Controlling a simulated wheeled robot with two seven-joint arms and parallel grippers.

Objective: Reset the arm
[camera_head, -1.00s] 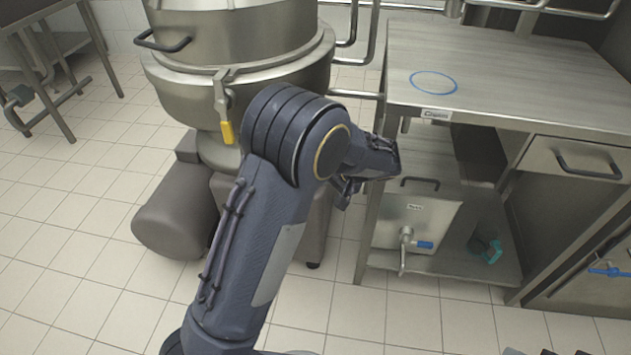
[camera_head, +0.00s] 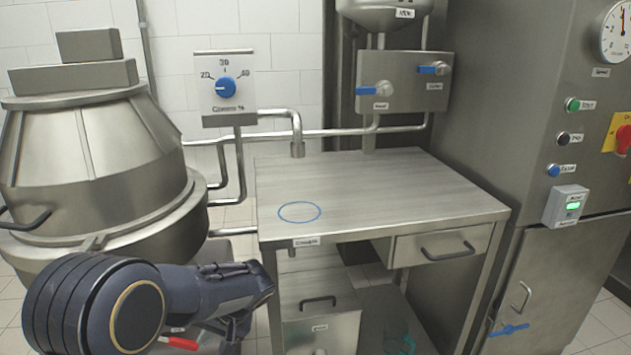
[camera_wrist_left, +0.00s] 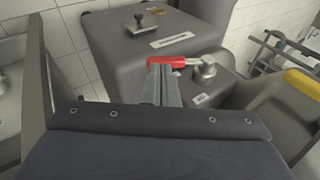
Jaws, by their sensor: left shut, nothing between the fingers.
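My left arm enters the head view at the lower left, with its forearm pointing right, in front of the big steel kettle. Only a dark part of my left gripper (camera_head: 236,326) shows below the forearm end, and its fingertips are hard to make out there. In the left wrist view the two grey fingers (camera_wrist_left: 162,82) are together and empty. A red lever (camera_wrist_left: 176,62) on a grey housing (camera_wrist_left: 190,35) shows just beyond the fingertips; I cannot tell whether they touch. My right gripper is in neither view.
A steel table (camera_head: 400,190) with a blue ring (camera_head: 299,211) on its top stands right of my arm. The steel kettle (camera_head: 90,160) is behind my arm. A control cabinet (camera_head: 530,120) stands at the right. The table top looks clear.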

